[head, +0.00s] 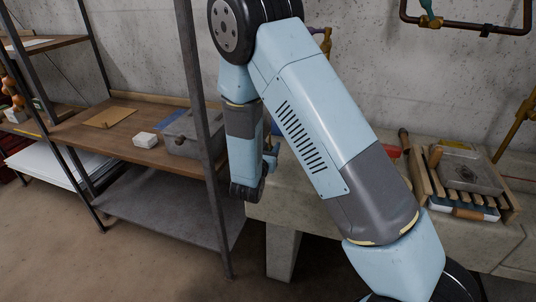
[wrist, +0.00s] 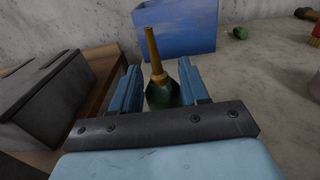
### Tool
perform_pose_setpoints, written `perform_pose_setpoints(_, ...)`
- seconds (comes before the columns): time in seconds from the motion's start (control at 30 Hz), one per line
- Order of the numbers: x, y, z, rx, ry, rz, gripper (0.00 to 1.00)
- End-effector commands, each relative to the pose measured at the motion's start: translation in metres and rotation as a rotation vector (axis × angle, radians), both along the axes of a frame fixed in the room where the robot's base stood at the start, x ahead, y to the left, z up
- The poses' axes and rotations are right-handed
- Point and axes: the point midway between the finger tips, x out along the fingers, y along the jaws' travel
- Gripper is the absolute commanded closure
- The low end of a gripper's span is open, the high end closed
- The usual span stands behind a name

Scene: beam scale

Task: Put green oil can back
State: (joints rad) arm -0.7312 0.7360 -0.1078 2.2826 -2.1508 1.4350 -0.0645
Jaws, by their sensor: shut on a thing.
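The green oil can (wrist: 163,95) has a dark green rounded body and a long brass spout pointing up. In the wrist view it stands nearly upright between the two blue fingers of my gripper (wrist: 159,80), which is shut on it. Its base is hidden behind the gripper's dark crossbar, so I cannot tell if it touches a surface. In the head view my own arm hides the can and most of the gripper.
A blue box (wrist: 178,28) stands just behind the can on the concrete bench (wrist: 265,85). A grey toolbox (wrist: 45,95) is close at left on the wooden shelf (head: 115,138). A slatted wooden rack (head: 430,190) sits at the bench's right. A dark shelf post (head: 197,110) stands left of my arm.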

Motion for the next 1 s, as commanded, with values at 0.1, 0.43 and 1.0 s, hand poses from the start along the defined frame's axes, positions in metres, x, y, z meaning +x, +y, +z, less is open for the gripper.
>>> perform_pose_setpoints(0.1,0.003,-0.002,-0.011,-0.002,0.002,-0.008,0.86)
perform_pose_setpoints(0.43,0.005,-0.010,-0.035,-0.001,-0.001,-0.019,0.86)
perform_pose_setpoints(1.0,0.005,-0.010,-0.036,-0.001,0.000,-0.018,0.30)
